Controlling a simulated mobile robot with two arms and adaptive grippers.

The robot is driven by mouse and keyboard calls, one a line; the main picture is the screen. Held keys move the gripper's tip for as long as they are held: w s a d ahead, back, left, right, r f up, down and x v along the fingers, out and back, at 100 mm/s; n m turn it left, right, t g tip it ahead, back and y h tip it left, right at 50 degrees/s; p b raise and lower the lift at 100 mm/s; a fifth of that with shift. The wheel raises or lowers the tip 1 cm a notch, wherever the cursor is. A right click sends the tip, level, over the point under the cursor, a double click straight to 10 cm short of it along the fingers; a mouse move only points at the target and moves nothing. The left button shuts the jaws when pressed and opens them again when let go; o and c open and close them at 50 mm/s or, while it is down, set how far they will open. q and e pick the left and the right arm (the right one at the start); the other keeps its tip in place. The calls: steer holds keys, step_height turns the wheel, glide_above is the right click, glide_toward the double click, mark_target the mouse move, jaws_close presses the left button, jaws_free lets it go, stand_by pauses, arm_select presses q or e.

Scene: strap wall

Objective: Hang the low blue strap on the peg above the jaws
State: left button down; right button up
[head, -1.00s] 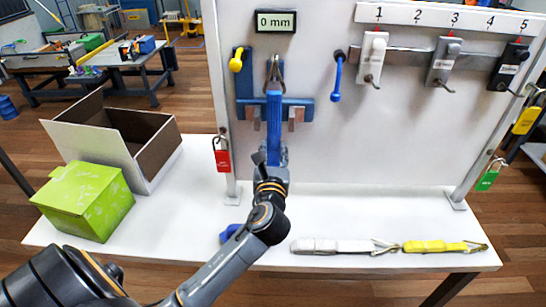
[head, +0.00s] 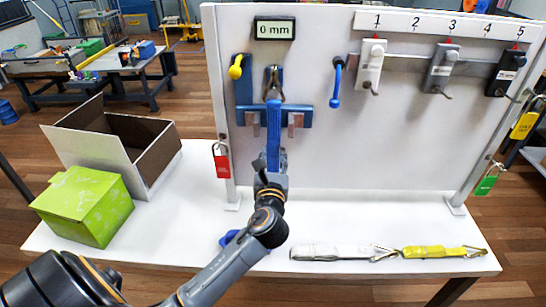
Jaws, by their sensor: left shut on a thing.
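The blue strap (head: 273,138) runs upright in front of the blue jaw fixture (head: 245,117) on the white panel. Its upper end overlaps the fixture, below a metal hook-like piece (head: 273,82) that shows on the blue plate above the jaws. I cannot tell whether the strap touches that piece. The grey jaws (head: 295,124) show on either side of the strap. My left gripper (head: 271,180) is below the fixture, shut on the strap's lower part; its fingertips are hard to make out. My right gripper is not in view.
A blue item (head: 229,238) lies on the white table, partly hidden by my arm. A white strap (head: 330,252) and a yellow strap (head: 430,252) lie at the front edge.

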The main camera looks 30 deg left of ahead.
arm_select(q)
steer(key=c, duration=0.9)
jaws_free()
steer(key=shift+o, duration=0.2)
steer(key=shift+s+d, duration=0.1)
steer(key=shift+s+d+f, duration=0.1)
steer(key=shift+s+d, duration=0.1)
steer(key=shift+s, duration=0.1)
steer(key=v, duration=1.1)
